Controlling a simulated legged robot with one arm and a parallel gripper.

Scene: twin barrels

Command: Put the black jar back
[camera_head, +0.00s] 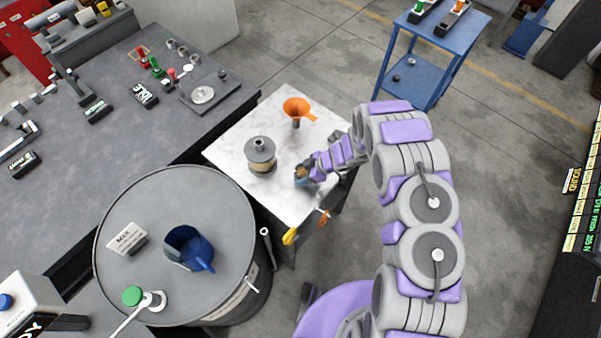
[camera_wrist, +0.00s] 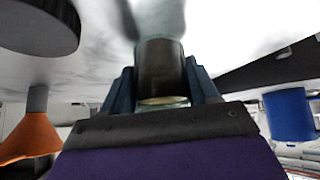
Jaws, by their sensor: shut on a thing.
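The black jar (camera_wrist: 160,68) sits between the two fingers of my gripper (camera_wrist: 162,84) in the wrist view, which shows the scene upside down. My gripper is shut on it. In the head view my gripper (camera_head: 304,174) is low over the right part of the white-topped table (camera_head: 228,150), right of the grey canister. The jar is mostly hidden by my gripper there. The jar's base is close to the white top; I cannot tell whether it touches.
A grey canister with an amber band (camera_head: 261,154) and an orange funnel (camera_head: 297,108) stand on the white table. A barrel (camera_head: 190,185) with a blue jug (camera_head: 187,247) is at the front left. A dark workbench (camera_head: 90,165) lies left. A blue cart (camera_head: 424,75) stands back right.

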